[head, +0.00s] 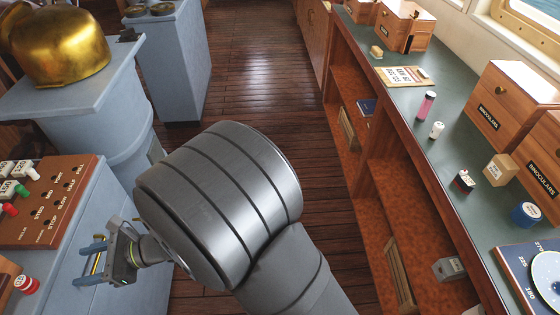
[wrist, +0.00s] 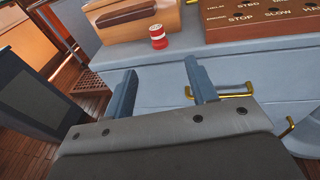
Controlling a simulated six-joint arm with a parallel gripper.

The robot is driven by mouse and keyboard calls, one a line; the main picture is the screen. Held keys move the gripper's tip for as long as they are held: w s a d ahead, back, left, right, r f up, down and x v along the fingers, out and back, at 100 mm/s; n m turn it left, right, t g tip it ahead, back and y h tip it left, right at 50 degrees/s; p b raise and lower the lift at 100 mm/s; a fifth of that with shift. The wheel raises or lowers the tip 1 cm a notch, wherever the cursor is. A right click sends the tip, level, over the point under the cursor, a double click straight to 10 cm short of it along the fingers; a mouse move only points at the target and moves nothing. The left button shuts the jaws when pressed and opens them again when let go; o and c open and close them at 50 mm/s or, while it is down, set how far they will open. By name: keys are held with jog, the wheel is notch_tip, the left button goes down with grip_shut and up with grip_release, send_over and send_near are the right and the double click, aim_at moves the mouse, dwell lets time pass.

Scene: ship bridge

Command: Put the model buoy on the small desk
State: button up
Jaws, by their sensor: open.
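A small red-and-white cylinder that looks like the model buoy (head: 27,285) stands upright on the blue-grey cabinet (head: 72,262) at the lower left of the head view. It also shows in the wrist view (wrist: 158,38), at the cabinet's edge, beyond my fingertips. My gripper (head: 90,262) is open and empty, in front of the cabinet and apart from the buoy. Its two fingers also show in the wrist view (wrist: 160,70), pointing at the cabinet front. I cannot tell for sure which surface is the small desk.
A brown telegraph panel (head: 45,205) with pegs and a wooden box (wrist: 136,18) flank the buoy. Brass handles (wrist: 235,90) stick out from the cabinet front. A brass dome (head: 60,50) stands behind. The long green counter (head: 440,165) at right holds boxes and small items. The floor between is clear.

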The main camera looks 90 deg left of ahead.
aim_at(28, 281)
jog(key=x, duration=1.1)
jog(key=shift+f, duration=0.25)
jog(key=shift+d+r+x, duration=0.15)
jog(key=shift+r+x, duration=0.05)
jog(key=shift+x, duration=1.1)
jog(key=shift+d+r+x, duration=0.15)
jog(key=shift+x, duration=1.15)
jog(key=c, duration=1.1)
